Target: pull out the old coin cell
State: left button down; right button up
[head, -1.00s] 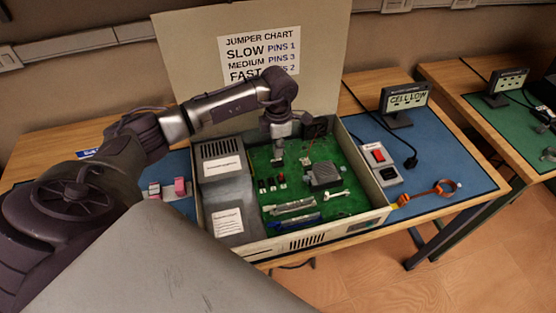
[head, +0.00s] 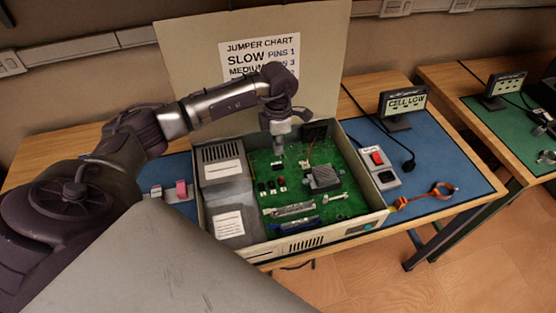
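An open computer case (head: 300,247) lies on the blue mat, with a green circuit board (head: 335,205) inside. My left gripper (head: 279,154) reaches down over the back-left part of the board, fingers pointing down. Its fingers are too small and dark to tell whether they are open or shut, or hold anything. I cannot make out the coin cell; it may be hidden at the fingertips or too small to see. A small display (head: 405,103) to the right reads "CELL LOW". My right gripper is not in view.
A raised lid with a jumper chart (head: 247,58) stands behind the case. Grey boxes (head: 222,185) fill the case's left side. A red-switch box (head: 378,167) and an orange strap (head: 425,196) lie to the right. Bare mat shows at the right.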

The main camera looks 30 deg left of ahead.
pick_arm(q)
jog(key=shift+r+p, duration=0.7)
jog(key=shift+r, duration=0.65)
